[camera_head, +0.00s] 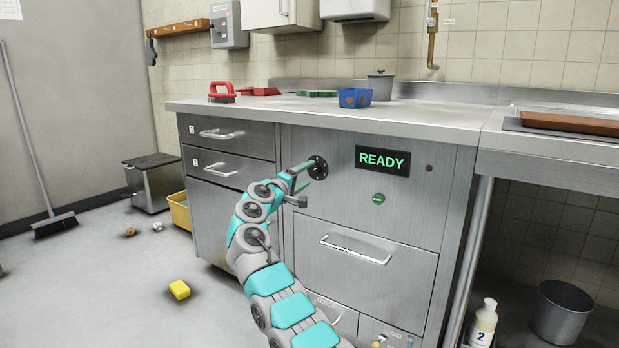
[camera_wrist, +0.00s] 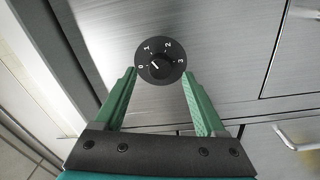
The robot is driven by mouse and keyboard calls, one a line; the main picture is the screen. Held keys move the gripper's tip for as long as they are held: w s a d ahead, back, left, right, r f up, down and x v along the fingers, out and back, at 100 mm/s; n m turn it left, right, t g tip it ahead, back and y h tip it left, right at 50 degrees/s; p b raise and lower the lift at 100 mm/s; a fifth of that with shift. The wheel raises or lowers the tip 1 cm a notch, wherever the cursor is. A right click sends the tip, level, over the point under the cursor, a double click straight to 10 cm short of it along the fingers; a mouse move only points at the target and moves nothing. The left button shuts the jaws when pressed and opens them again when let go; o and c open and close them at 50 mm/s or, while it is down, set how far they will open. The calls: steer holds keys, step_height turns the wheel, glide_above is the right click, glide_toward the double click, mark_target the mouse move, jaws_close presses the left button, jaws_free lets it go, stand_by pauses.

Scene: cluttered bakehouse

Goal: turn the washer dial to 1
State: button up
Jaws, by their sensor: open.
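The washer dial (camera_wrist: 160,58) is a round black knob with white marks 0, 1, 2 and 3 around it. Its short white pointer line is on the left part of the face, on the side of 0 and 1; the exact setting is hard to tell. The dial also shows in the head view (camera_head: 319,166), partly behind my fingers, on the steel washer front. My gripper (camera_head: 304,177) is open in front of it. In the wrist view its green fingers (camera_wrist: 159,76) stand either side of the dial's lower part, with gaps, and hold nothing.
A display reading READY (camera_head: 383,161) and a green button (camera_head: 378,198) are right of the dial. A drawer handle (camera_head: 355,250) juts out below. The counter (camera_head: 430,113) overhangs above. A yellow sponge (camera_head: 179,289) lies on the floor.

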steer(key=shift+b+v, duration=0.35)
steer(key=shift+v, duration=2)
steer(key=shift+f, duration=0.1)
